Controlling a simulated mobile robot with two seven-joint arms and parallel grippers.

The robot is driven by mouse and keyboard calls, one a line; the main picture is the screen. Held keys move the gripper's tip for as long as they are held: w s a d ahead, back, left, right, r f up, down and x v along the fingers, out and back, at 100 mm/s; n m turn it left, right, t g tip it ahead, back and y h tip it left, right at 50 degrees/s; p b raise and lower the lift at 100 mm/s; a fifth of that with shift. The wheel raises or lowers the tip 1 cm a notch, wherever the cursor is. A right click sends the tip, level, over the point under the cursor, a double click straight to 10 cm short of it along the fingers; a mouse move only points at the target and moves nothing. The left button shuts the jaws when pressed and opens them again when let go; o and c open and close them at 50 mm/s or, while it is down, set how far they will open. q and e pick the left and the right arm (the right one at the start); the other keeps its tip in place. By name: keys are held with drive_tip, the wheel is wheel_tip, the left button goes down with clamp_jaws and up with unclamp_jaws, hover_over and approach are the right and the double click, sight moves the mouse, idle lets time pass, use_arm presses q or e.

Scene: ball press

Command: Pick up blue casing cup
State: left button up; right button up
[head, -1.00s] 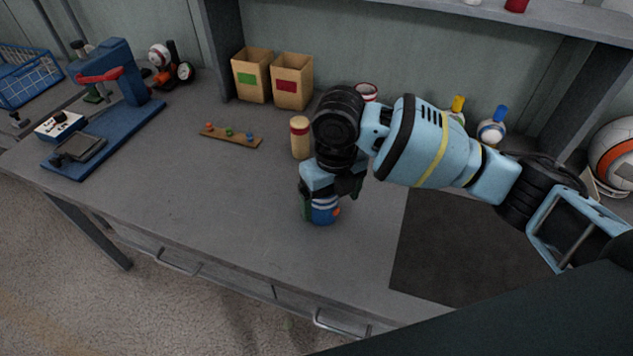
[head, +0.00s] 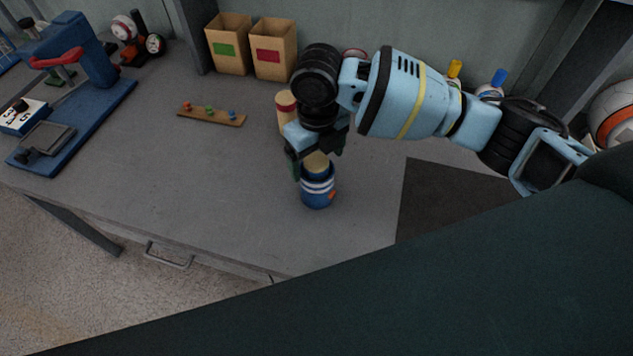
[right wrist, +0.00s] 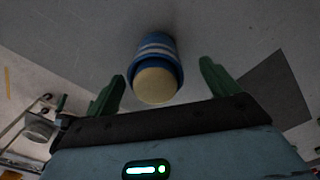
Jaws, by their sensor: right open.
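The blue casing cup (head: 318,190), with white bands and an orange mark, stands upright on the grey table under my right gripper (head: 315,170). A tan rounded piece sits in its top. In the right wrist view the cup (right wrist: 157,50) lies ahead, between the lines of the two green fingers. The right gripper (right wrist: 162,85) is open, with a finger on either side of the cup's tan top and visible gaps between. In the head view the wrist hides part of the cup's upper rear. My left gripper is not in view.
A tan cylinder with a red top (head: 285,113) stands close behind the wrist. A board with coloured pegs (head: 211,115) lies to the left. A blue press (head: 80,90) stands at far left. A dark mat (head: 450,195) lies to the right. The table left of the cup is clear.

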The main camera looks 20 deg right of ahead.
drive_tip(key=f, duration=0.4)
drive_tip(key=shift+s+a, duration=0.3)
drive_tip(key=shift+s, duration=0.05)
drive_tip(key=shift+f, duration=0.55)
drive_tip(key=c, duration=1.1)
